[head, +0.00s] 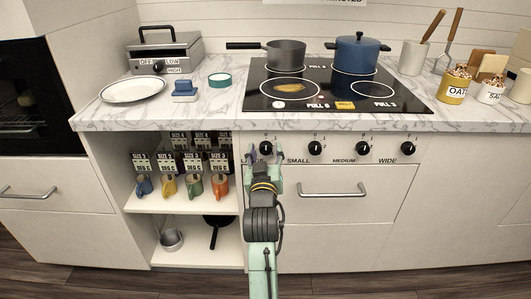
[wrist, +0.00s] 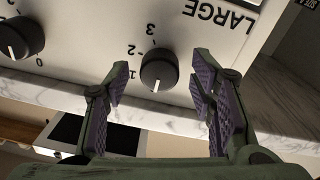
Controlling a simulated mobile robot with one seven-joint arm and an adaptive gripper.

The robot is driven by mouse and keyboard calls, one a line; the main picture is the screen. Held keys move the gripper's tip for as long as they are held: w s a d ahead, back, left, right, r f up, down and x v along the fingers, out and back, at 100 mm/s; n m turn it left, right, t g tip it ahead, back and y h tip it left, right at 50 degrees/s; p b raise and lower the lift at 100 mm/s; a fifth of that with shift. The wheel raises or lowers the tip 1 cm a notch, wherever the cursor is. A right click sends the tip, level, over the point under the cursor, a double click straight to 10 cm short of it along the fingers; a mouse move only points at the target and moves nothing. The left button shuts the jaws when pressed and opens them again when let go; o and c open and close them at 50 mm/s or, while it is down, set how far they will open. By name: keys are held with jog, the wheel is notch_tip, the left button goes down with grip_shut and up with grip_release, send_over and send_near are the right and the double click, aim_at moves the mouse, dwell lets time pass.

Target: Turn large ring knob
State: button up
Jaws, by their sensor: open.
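The large ring knob (head: 265,147) is the leftmost black round knob on the white panel below the cooktop. In the wrist view the knob (wrist: 158,70) stands near the top middle, with the upside-down word LARGE to its right. Its white pointer line faces the picture's bottom, and the numbers 1, 2 and 3 show beside it. My gripper (head: 264,181) is in front of the panel, just below the knob in the head view. In the wrist view my gripper (wrist: 157,84) is open, its purple-padded fingers on either side of the knob, with visible gaps and no clear contact.
A neighbouring knob (wrist: 20,38) lies left in the wrist view. The small knob (head: 315,148), medium knob (head: 362,147) and wide knob (head: 408,148) run rightward. A drawer handle (head: 333,191) sits below. The marble counter edge (head: 200,122) overhangs the panel. Pots stand on the cooktop (head: 322,104).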

jog(key=s, duration=0.7)
jog(key=shift+s+f, duration=0.15)
jog(key=shift+s, duration=0.1)
jog(key=shift+a, duration=0.1)
